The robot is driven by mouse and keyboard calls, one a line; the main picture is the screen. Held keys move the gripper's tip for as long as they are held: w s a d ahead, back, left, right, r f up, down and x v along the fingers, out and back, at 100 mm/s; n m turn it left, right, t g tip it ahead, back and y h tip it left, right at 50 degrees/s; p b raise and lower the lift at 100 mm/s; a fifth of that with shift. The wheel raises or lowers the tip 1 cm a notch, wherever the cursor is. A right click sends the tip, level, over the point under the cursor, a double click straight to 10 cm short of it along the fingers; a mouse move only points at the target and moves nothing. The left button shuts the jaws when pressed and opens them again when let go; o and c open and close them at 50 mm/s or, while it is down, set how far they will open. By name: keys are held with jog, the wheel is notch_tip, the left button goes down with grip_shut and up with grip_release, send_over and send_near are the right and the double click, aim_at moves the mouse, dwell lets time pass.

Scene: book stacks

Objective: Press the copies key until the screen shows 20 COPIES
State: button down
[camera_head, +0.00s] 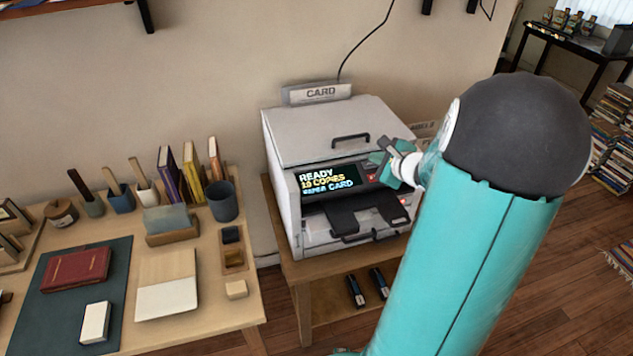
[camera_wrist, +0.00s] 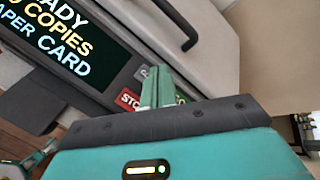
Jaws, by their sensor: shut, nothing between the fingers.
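The white copier (camera_head: 335,140) stands on a low wooden table, with a handled lid. Its dark screen (camera_head: 330,182) seems to read READY, 10 COPIES, PAPER CARD; the first digit is small and uncertain. In the wrist view the screen (camera_wrist: 62,38) is cut off at the left, with a 0 before COPIES. My gripper (camera_head: 381,165) is shut and empty at the key panel right of the screen. In the wrist view its fingers (camera_wrist: 157,88) cover part of the keys. A red STOP key (camera_wrist: 127,100) shows beside them. I cannot tell the copies key or whether the fingertips touch one.
A CARD sign (camera_head: 318,93) stands behind the copier lid. The lid handle (camera_head: 350,141) sticks out above the panel, and dark trays (camera_head: 352,213) jut out below. A desk (camera_head: 215,285) with books and desk items stands at the left.

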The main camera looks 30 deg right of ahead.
jog(key=shift+f, duration=0.1)
dwell(0.3)
jog(key=shift+w+f, duration=0.1)
jog(key=shift+f, duration=0.25)
jog(key=shift+f, duration=0.15)
dwell(0.4)
jog(key=shift+r, duration=0.6)
notch_tip(320, 180, up, 6)
jog(key=s, duration=0.2)
jog(key=shift+a+f, duration=0.15)
jog(key=shift+a, duration=0.1)
dwell(0.4)
dwell(0.5)
